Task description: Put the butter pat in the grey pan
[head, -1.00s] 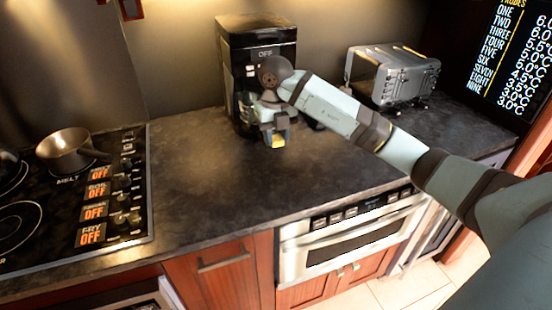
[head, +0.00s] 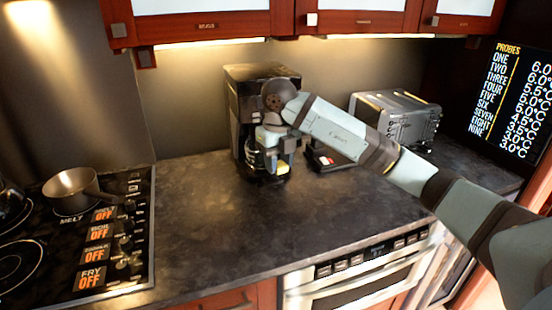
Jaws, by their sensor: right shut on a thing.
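My right gripper (head: 277,172) is shut on the butter pat (head: 282,168), a small yellow piece that shows between its fingertips. It is in front of the black coffee machine, above the dark counter. The grey pan (head: 72,191) stands on the cooktop at the left, at the burner marked MELT, with its handle pointing right. The pan's inside is only partly visible. The gripper is well to the right of the pan. My left gripper is not in view.
The black coffee machine (head: 246,88) stands close behind my right gripper. A silver toaster (head: 408,118) is at the back right. A small dark object with red (head: 326,160) lies behind my arm. The cooktop (head: 128,270) has a row of knobs. The counter (head: 200,225) between is clear.

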